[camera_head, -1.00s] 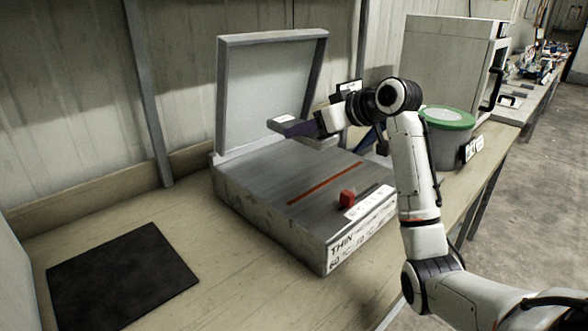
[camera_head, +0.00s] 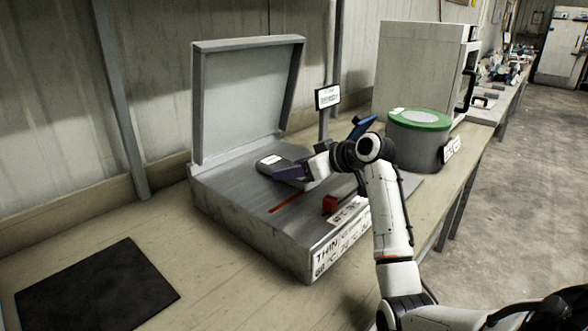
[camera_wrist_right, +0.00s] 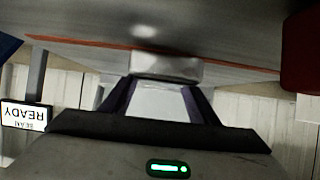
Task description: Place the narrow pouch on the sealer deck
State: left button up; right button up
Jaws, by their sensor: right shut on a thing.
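The narrow pouch (camera_head: 268,161) is a small grey packet with a pale patch. My right gripper (camera_head: 288,171) is shut on it, with dark purple fingers around its near end. In the wrist view, which is upside down, the pouch (camera_wrist_right: 165,66) shows between the fingertips. The pouch is over the rear part of the grey sealer deck (camera_head: 235,195), behind the orange strip (camera_head: 285,202). It is low over the deck; I cannot tell whether it touches. My left gripper is not in view.
The sealer's lid (camera_head: 248,95) stands open behind the deck. A red block (camera_head: 330,203) is at the deck's front right. A small sign (camera_head: 328,97) stands behind. A green-lidded tub (camera_head: 420,140) is at the right. A black mat (camera_head: 95,285) lies at the left.

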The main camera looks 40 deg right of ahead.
jog(key=shift+f, duration=0.1)
jog(key=o, duration=1.2)
jog(key=shift+s+r, duration=0.1)
jog(key=shift+r, duration=0.15)
jog(key=v, duration=1.1)
jog(key=shift+s+r, duration=0.15)
jog(key=shift+s, duration=0.25)
